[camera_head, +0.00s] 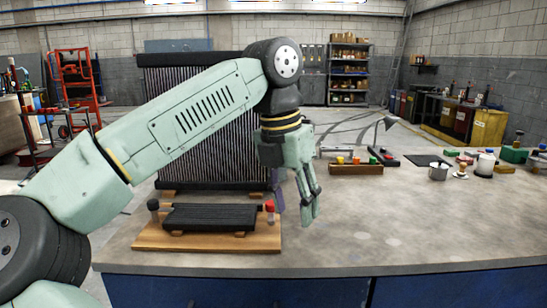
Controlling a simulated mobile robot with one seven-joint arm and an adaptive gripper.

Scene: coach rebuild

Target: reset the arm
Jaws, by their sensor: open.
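My arm reaches in from the lower left of the head view and bends down over the workbench (400,230). My gripper (310,207) hangs at its end, pointing down, with its fingers apart. I see nothing between the fingers. The gripper is above the bench top, to the right of a wooden board (190,242) that carries a black ribbed block (208,217). A purple strip (277,190) shows just left of the gripper, partly hidden by it.
A large black ribbed panel (165,110) stands behind my arm on the bench. A wooden tray (350,169) with coloured pieces, a metal cup (438,171) and white bottle (486,163) stand at the back right. The front right bench is clear.

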